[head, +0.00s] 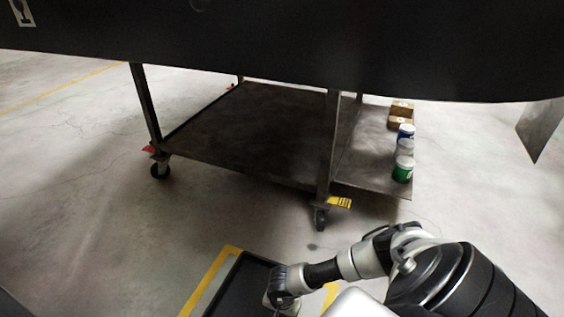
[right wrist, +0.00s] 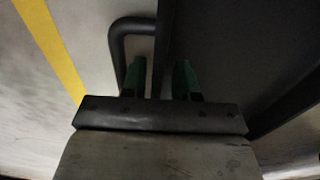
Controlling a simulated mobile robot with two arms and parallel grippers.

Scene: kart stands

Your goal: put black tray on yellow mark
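The black tray (head: 243,283) is at the bottom edge of the head view, partly cut off and partly hidden by my right arm. The yellow mark (head: 208,281) is a painted outline on the floor; the tray appears inside it, with floor between them on the left. My right gripper (head: 284,300) is at the tray's right part. In the right wrist view, its green fingers (right wrist: 160,80) are apart, on either side of the tray's rim (right wrist: 165,45). A gap shows beside the left finger, which overlaps the black handle (right wrist: 122,45). My left gripper is out of view.
A dark wheeled cart (head: 250,130) stands beyond the tray, with cans (head: 403,155) and small brown boxes (head: 401,112) on its right-hand shelf. A large dark surface (head: 300,45) spans the top. Floor left of the mark is clear.

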